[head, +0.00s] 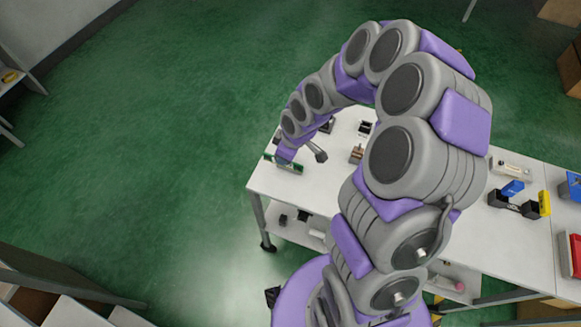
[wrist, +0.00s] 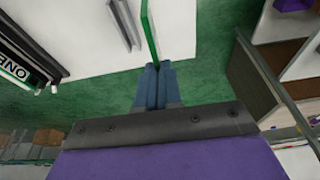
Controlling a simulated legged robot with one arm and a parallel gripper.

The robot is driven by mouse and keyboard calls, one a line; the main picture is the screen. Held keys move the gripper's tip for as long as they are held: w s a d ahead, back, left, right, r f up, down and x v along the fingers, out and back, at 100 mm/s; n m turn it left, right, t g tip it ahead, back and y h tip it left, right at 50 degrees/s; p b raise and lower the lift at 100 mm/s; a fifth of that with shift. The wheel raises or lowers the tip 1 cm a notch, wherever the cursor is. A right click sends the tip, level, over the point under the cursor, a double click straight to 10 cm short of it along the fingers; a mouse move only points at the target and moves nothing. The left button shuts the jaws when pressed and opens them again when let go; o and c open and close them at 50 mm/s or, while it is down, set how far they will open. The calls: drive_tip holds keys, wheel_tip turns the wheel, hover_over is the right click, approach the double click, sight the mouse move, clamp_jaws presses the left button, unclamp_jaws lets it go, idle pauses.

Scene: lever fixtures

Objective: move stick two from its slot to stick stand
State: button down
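In the wrist view my gripper (wrist: 157,70) has its two blue fingers close together, with a thin green stick (wrist: 149,28) between their tips, seen edge-on. No label is readable on it, so I cannot confirm it is stick two. In the head view a green and white piece (head: 284,164) shows at my gripper (head: 285,155), by the table's left edge. A black-framed piece labelled "ONE" (wrist: 22,72), with a green stripe, is at the left of the wrist view. I cannot make out the stick stand for certain.
A white table (head: 262,187) carries a dark lever-like part (head: 317,152) and a small brown fixture (head: 356,154). Black, blue and yellow fixtures (head: 515,205) stand farther right. The green floor (head: 150,130) left of the table is clear. My arm hides much of the tabletop.

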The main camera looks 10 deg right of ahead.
drive_tip(key=s+a+f+n+g+p, duration=0.2)
drive_tip(key=s+a+f+n+g, duration=0.15)
drive_tip(key=s+n, duration=0.8)
drive_tip(key=w+d, duration=0.3)
drive_tip(key=w, duration=0.1)
drive_tip(key=w+d+f+n+b, duration=0.1)
drive_tip(key=w+d, duration=0.3)
drive_tip(key=w+d+f+n, duration=0.1)
drive_tip(key=w+d, duration=0.3)
drive_tip(key=shift+w+d+b, duration=0.2)
drive_tip(key=shift+w+b, duration=0.1)
drive_tip(key=shift+w, duration=0.05)
drive_tip(key=shift+d+f+b, duration=0.1)
drive_tip(key=shift+f+b, duration=0.25)
drive_tip(key=shift+f, duration=1.35)
drive_tip(key=shift+f+b, duration=0.35)
drive_tip(key=c, duration=1.3)
unclamp_jaws()
drive_tip(key=shift+s+r, duration=0.1)
drive_tip(key=shift+r, duration=0.05)
